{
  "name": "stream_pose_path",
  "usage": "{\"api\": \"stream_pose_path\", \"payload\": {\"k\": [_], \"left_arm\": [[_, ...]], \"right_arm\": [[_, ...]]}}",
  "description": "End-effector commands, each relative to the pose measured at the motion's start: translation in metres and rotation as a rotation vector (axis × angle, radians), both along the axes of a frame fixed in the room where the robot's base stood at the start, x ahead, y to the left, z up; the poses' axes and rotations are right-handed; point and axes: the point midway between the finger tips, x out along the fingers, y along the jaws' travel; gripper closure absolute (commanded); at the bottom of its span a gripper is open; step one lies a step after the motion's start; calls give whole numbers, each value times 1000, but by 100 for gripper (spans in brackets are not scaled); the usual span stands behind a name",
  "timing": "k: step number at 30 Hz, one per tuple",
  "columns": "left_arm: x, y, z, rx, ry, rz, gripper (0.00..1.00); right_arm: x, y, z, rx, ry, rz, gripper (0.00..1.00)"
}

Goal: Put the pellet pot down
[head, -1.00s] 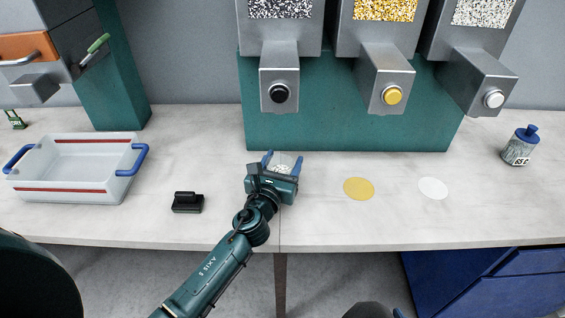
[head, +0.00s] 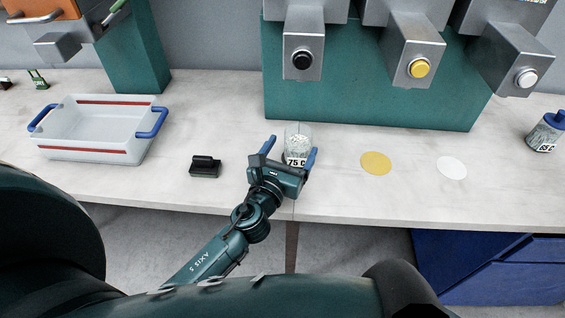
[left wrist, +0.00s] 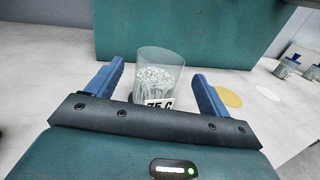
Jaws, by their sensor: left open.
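The pellet pot (head: 298,143) is a clear cup with pale pellets and a label reading "75 C". It stands upright on the counter in front of the green dispenser stand. My left gripper (head: 290,152) is open, with its blue fingers on either side of the pot. In the left wrist view the pot (left wrist: 157,78) stands between the spread fingers (left wrist: 158,88), with a gap on each side. The pot's base is partly hidden by the gripper body. My right gripper is not in view.
A yellow disc (head: 376,163) and a white disc (head: 452,168) lie to the right. A clear tray (head: 95,155) with blue handles and a small black block (head: 205,167) are at left. A blue-lidded bottle (head: 546,131) stands far right. Dispenser spouts (head: 303,50) overhang behind.

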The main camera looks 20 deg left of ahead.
Motion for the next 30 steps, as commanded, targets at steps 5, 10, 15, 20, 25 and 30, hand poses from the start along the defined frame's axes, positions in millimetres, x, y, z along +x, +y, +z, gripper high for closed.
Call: {"api": "stream_pose_path", "payload": {"k": [5, 10, 15, 20, 25, 30], "left_arm": [[-34, 1, -3, 0, 2, -1, 20], [-48, 2, -1, 0, 0, 0, 20], [-51, 2, 0, 0, 0, 0, 20], [-51, 2, 0, 0, 0, 0, 20], [-51, 2, 0, 0, -1, 0, 20], [-51, 2, 0, 0, 0, 0, 20]], "right_arm": [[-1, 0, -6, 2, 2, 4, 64], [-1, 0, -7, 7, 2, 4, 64], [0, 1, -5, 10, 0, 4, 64], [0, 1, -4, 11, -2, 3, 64], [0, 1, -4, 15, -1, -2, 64], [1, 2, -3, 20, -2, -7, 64]]}}
